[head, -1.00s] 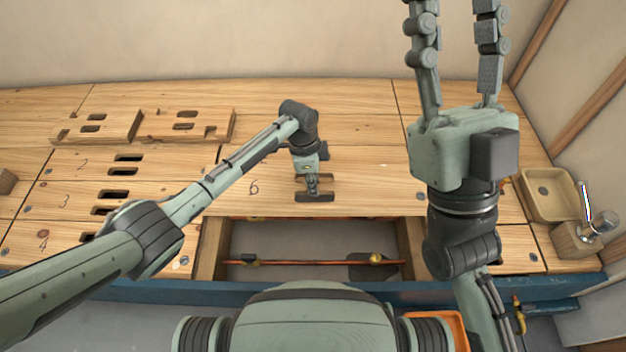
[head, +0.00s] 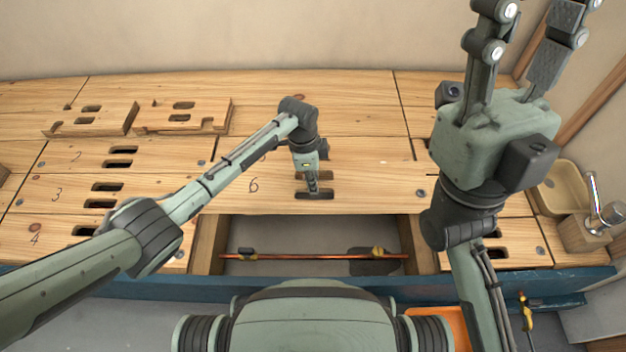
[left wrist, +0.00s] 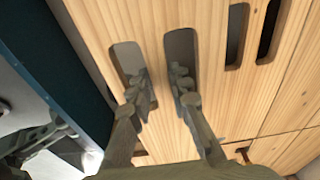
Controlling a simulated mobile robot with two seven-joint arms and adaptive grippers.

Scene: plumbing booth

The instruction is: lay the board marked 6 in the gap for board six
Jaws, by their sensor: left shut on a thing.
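The board marked 6 (head: 365,190) lies just behind the open gap (head: 310,233) in the deck, its front edge along the gap's back side. My left gripper (head: 314,188) comes down on the board and is shut on the bar between its two slots. In the left wrist view, the fingers (left wrist: 161,88) reach into the two slots of the board (left wrist: 150,22). I cannot tell whether the board rests on the deck or is slightly raised. My right gripper (head: 531,14) is raised at the right, fingers apart and empty.
A copper pipe (head: 310,257) runs through the gap. Two loose boards, one on the left (head: 92,121) and one beside it (head: 182,116), lie at the back left. A wooden tray (head: 562,188) and a block with a metal fitting (head: 585,234) stand at the right.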

